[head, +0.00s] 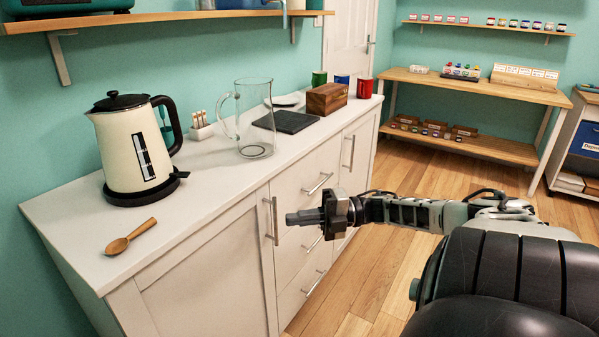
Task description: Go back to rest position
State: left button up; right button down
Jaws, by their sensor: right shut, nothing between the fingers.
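My right gripper (304,217) is shut and empty. It hangs in the air in front of the cabinet's (205,262) front, near the vertical handle of the left door. My right arm (420,213) comes in from the right and reaches across the picture at about counter height. My left gripper and left arm are not in view.
The counter (215,185) holds a cream kettle (137,145), a wooden spoon (130,237), a glass jug (254,120), a dark flat plate (286,121), a wooden box (327,98) and coloured mugs (364,88). Wooden floor (400,270) lies right of the cabinet. A workbench (475,85) stands behind.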

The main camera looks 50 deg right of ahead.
jog(key=shift+s+a+r+p, duration=0.4)
jog(key=shift+s+a+p, duration=0.35)
jog(key=shift+p, duration=0.4)
jog(key=shift+w, duration=0.15)
jog(key=a+f+m+t+h, duration=0.2)
jog(key=a+f+m+h, duration=0.1)
jog(key=a+f+m, duration=0.4)
jog(key=a+f+m+t+h, duration=0.1)
jog(key=a+f+m+h, duration=0.3)
jog(key=a, duration=0.5)
jog(key=s+a+m+g+h, duration=0.1)
jog(key=s+a+m+g, duration=0.1)
jog(key=a+m, duration=0.5)
jog(key=s+a+m+g+h+p, duration=0.1)
jog(key=s+a+m, duration=0.4)
jog(key=a, duration=0.5)
jog(key=shift+s+a+r+m+g+h, duration=0.15)
jog(key=shift+s+m+g+h, duration=0.2)
jog(key=shift+m+g, duration=0.65)
